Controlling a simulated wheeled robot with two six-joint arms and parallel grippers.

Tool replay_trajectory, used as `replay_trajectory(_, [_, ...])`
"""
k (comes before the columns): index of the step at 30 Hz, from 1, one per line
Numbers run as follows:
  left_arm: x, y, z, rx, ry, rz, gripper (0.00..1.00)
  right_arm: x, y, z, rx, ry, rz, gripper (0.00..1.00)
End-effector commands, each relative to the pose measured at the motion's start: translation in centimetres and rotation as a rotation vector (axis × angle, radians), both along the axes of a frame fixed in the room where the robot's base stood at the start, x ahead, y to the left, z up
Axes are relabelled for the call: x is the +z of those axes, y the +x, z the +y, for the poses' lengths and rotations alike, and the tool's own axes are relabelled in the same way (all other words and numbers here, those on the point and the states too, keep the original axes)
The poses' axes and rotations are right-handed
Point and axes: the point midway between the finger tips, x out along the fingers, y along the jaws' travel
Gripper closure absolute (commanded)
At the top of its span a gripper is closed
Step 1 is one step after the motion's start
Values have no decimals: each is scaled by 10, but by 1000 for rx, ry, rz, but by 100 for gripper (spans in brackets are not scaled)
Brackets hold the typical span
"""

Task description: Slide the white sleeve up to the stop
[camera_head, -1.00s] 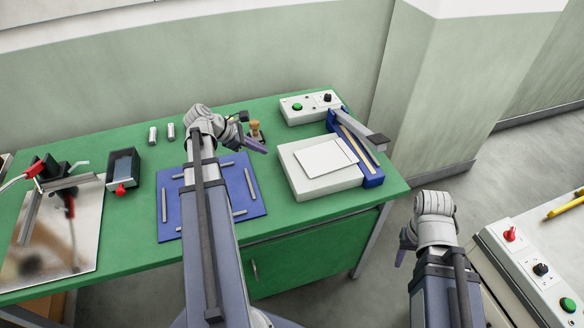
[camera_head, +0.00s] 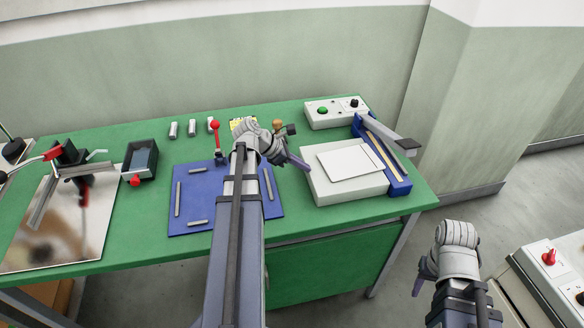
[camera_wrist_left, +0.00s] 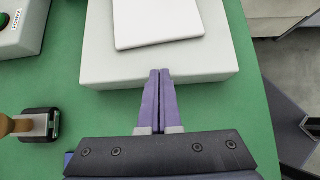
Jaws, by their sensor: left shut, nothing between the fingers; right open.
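I cannot make out a white sleeve for certain. The clearest white things are a pale block (camera_head: 330,190) and a thin white plate (camera_head: 345,162) lying on its top; both also show in the left wrist view, the block (camera_wrist_left: 205,65) and the plate (camera_wrist_left: 160,20). My left gripper (camera_head: 304,166) is shut and empty, its purple fingertips (camera_wrist_left: 160,73) at the near left edge of the block, seemingly over it; contact cannot be told. My right gripper (camera_head: 417,286) is open, low at the right, away from the bench.
A blue trimmer-like device (camera_head: 395,172) stands right of the block, a control box (camera_head: 338,112) behind. A wooden-handled stamp (camera_wrist_left: 25,125) stands left of my gripper. A blue mat (camera_head: 187,215) and red-knobbed lever (camera_head: 216,140) lie further left. The green front strip (camera_head: 120,255) is clear.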

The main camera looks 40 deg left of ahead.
Motion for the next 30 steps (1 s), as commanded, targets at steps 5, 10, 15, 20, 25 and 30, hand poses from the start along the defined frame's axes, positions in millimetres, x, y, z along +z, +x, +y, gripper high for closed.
replay_trajectory(5, [3,21,-17,-4,-2,-4,100,3,0,0,0,0,0,50])
replay_trajectory(10, [3,28,-24,-2,-2,-1,100,3,0,0,0,0,0,50])
replay_trajectory(15, [3,29,-25,0,-1,-1,100,3,0,0,0,0,0,50])
replay_trajectory(20, [3,29,-24,0,-1,-1,100,3,0,0,0,0,0,50])
replay_trajectory(25, [3,39,-33,-4,1,-1,100,3,0,0,0,0,0,50])
replay_trajectory(30, [2,63,-53,-5,1,0,100,3,0,0,0,0,0,50])
